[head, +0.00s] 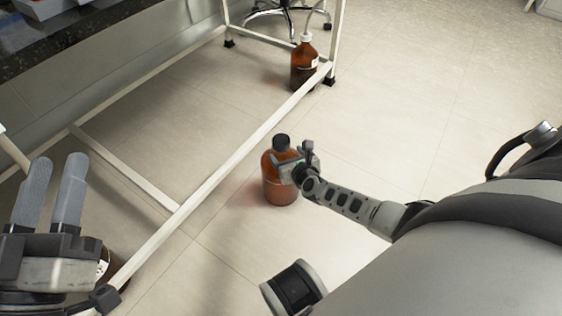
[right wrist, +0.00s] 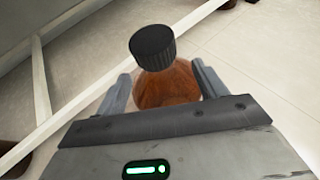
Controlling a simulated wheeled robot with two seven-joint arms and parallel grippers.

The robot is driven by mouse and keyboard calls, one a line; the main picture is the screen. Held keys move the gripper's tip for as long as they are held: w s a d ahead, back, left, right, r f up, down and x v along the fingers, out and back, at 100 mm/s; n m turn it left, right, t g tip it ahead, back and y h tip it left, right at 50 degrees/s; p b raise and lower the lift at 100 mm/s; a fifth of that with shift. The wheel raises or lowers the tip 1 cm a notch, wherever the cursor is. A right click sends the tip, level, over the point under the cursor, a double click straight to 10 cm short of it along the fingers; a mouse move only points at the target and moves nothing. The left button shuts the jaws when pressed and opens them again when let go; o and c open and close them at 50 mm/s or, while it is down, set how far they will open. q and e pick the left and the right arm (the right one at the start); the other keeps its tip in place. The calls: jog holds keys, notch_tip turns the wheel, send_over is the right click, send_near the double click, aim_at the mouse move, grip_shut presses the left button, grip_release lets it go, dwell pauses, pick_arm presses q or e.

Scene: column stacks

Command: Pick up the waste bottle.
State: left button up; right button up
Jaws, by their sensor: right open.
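A brown bottle (head: 279,191) with a black cap stands upright on the floor in the middle of the head view. It is the bottle at my right gripper (head: 287,169), which is open around its upper body. In the right wrist view the bottle (right wrist: 168,88) and its ribbed black cap (right wrist: 152,47) show between the two fingers (right wrist: 164,88). Whether the fingers touch the glass I cannot tell. My left gripper (head: 58,170) is at the lower left of the head view, its fingers apart and empty.
A white frame rail (head: 215,178) runs diagonally just left of the bottle. A second brown bottle (head: 304,66) with a white cap and tube stands by a frame leg. Another brown bottle (head: 108,268) is partly hidden behind my left gripper. The tiled floor on the right is clear.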

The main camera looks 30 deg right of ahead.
aim_at(284, 152)
jog(key=shift+w+f, duration=0.2)
jog(key=shift+w, duration=0.15)
jog(key=b+x, duration=0.3)
jog(key=x, duration=0.1)
jog(key=shift+f, duration=0.1)
jog(key=shift+w, duration=0.25)
jog(key=shift+s, duration=0.1)
grip_shut()
pick_arm(q)
notch_tip(284, 152, up, 6)
jog(key=s+m+t+h, duration=0.1)
jog(key=m+h, duration=0.4)
jog(key=m, duration=0.2)
jog(key=shift+s+m+h, duration=0.3)
jog(key=shift+s+h, duration=0.1)
